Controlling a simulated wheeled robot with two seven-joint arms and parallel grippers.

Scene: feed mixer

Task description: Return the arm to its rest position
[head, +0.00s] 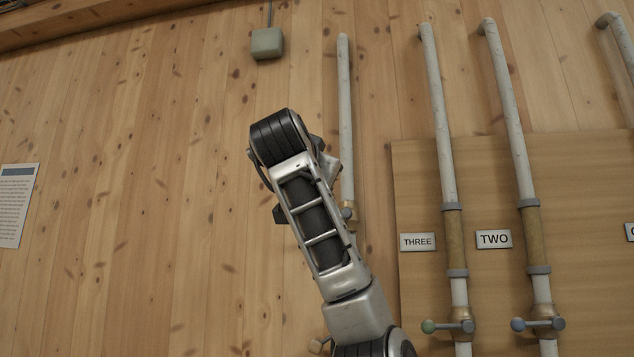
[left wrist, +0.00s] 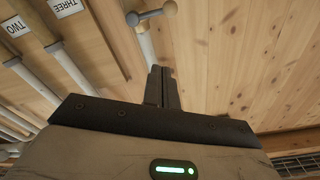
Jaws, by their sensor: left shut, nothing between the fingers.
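My left arm rises from the bottom centre of the head view in front of a wooden wall. Its gripper is mostly hidden behind the arm's upper links there. In the left wrist view my left gripper (left wrist: 162,72) is shut, its two dark fingers together with nothing between them. Beyond the fingertips is a pale pipe with a grey-brown T-shaped valve handle (left wrist: 150,14). I cannot tell how wide the gap to the pipe is. My right gripper is in neither view.
Beside the arm stands a thin pale pipe (head: 345,110). To the right, a wooden panel (head: 410,180) carries pipes with handles and signs THREE (head: 417,242) and TWO (head: 494,239). A grey-green box (head: 267,43) hangs above. The wall to the left is mostly bare, with a notice (head: 16,205).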

